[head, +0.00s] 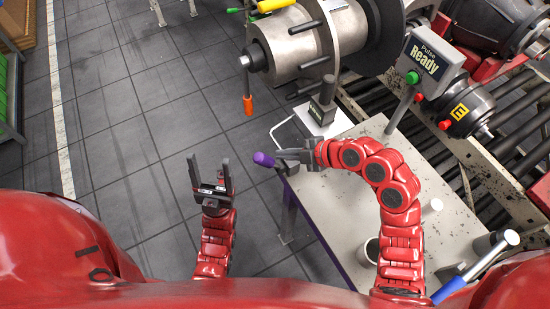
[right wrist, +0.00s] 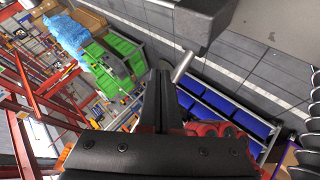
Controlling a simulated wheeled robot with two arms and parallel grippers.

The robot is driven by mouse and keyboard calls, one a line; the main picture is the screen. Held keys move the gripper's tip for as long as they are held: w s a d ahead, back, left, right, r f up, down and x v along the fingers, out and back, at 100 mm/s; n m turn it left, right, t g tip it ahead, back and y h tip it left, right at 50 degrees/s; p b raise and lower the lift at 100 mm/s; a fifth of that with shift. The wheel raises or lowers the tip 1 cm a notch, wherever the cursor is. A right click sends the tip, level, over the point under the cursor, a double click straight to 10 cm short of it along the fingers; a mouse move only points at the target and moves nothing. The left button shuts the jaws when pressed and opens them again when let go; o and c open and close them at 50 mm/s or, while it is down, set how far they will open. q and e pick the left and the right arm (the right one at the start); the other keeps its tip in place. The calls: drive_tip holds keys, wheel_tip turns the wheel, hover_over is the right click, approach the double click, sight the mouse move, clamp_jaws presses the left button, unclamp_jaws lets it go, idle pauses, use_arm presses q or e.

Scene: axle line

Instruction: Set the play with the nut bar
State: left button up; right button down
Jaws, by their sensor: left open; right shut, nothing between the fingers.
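A bar with an orange grip (head: 248,105) hangs down from the end of the grey cylindrical hub (head: 300,40); I take it for the nut bar, but cannot be sure. In the right wrist view a short metal rod (right wrist: 182,66) shows beside the gripper's fingers (right wrist: 165,85). My left gripper (head: 209,178) is open and empty, over the floor left of the table.
The worktable (head: 335,205) carries a white mug (head: 368,252) and a blue-handled tool (head: 450,288). A "Ready" sign box (head: 432,62) with green and red buttons stands at its far side. A roller conveyor (head: 505,125) runs along the right.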

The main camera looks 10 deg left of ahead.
drive_tip(key=shift+s+a+f+b, duration=0.45)
drive_tip(key=shift+a+b, duration=0.2)
drive_tip(key=shift+b, duration=0.1)
drive_tip(key=shift+s+a+f+b, duration=0.45)
drive_tip(key=shift+a+b, duration=0.15)
drive_tip(key=shift+b, duration=0.15)
idle(1.6)
idle(0.5)
drive_tip(key=shift+w+d+r+b, duration=0.45)
drive_tip(key=shift+w+d+r, duration=0.15)
drive_tip(key=shift+d, duration=0.2)
drive_tip(key=shift+w+d+r+b, duration=0.4)
drive_tip(key=shift+w+d+r, duration=0.15)
drive_tip(key=shift+d, duration=0.25)
drive_tip(key=shift+w+d+r+b, duration=0.5)
drive_tip(key=shift+w+d, duration=0.1)
drive_tip(key=shift+d, duration=0.15)
drive_tip(key=shift+w+d+r+b, duration=0.4)
drive_tip(key=shift+w+d+r, duration=0.15)
drive_tip(key=shift+d, duration=0.2)
drive_tip(key=shift+w+d+r, duration=0.1)
drive_tip(key=shift+d+r, duration=0.1)
drive_tip(key=shift+d, duration=0.05)
